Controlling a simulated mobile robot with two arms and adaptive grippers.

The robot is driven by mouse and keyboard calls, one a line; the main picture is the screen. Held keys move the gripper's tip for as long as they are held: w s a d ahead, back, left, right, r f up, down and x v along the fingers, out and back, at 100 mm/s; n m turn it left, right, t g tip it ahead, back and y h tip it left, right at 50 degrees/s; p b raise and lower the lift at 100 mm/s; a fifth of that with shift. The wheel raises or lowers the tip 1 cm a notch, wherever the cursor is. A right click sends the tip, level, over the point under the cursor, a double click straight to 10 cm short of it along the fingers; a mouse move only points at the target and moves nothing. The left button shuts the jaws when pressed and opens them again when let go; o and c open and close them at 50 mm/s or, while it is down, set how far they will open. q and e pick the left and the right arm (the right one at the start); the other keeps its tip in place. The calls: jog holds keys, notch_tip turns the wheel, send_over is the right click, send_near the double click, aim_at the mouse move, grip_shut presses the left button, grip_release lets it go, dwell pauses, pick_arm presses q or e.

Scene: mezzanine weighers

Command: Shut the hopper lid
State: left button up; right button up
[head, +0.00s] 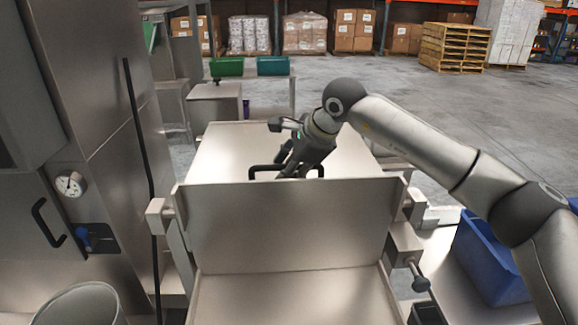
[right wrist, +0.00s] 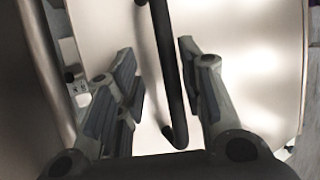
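A broad steel panel (head: 235,150), which looks like the hopper lid, lies behind an upright steel plate (head: 290,228). A black bar handle (head: 262,169) shows just over the plate's top edge; how the lid is hinged is hidden. My right gripper (head: 288,168) reaches down over the handle. In the right wrist view the handle (right wrist: 168,70) runs between the fingers of the right gripper (right wrist: 165,85), with a gap on both sides, so the gripper is open. Shiny steel (right wrist: 240,70) lies behind the handle. My left gripper is out of both views.
A steel cabinet with a gauge (head: 70,184) and a round bin (head: 80,305) stand at the left. A blue crate (head: 490,262) is at the right, below my right arm. Green bins (head: 227,66) stand on a bench behind. Open floor lies at the back right.

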jog(key=v, duration=1.2)
